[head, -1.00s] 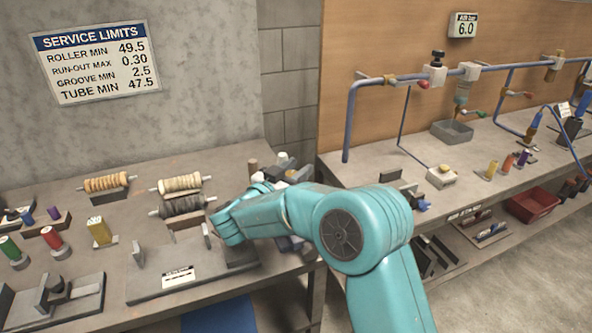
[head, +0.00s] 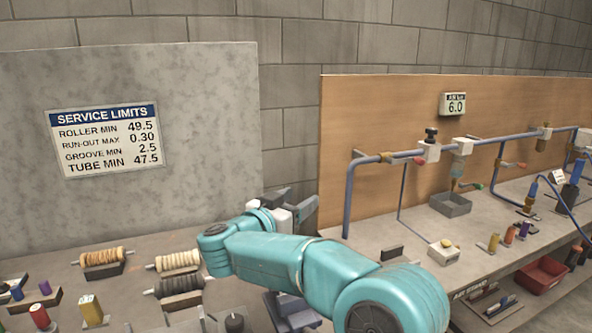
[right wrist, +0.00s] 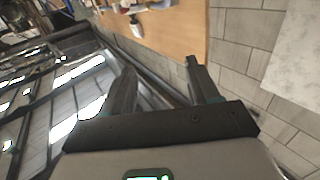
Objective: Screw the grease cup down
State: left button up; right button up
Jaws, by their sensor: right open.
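I cannot make out for certain which thing is the grease cup. A small dark knobbed part (head: 235,323) shows at the lower edge of the head view, on the left bench. My right gripper (head: 290,204) is raised above the back right of that bench, near the gap between the benches. Its two dark fingers also show in the right wrist view (right wrist: 160,72), spread apart with nothing between them. My teal right arm hides part of both benches. My left gripper is not in view.
Rollers, such as a tan one (head: 102,256), lie on stands on the left bench. On the right bench, a blue pipe (head: 349,190) with valves runs along the wooden board (head: 375,110).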

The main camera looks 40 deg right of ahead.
notch_tip(320, 180, up, 7)
jog(key=shift+p, duration=0.4)
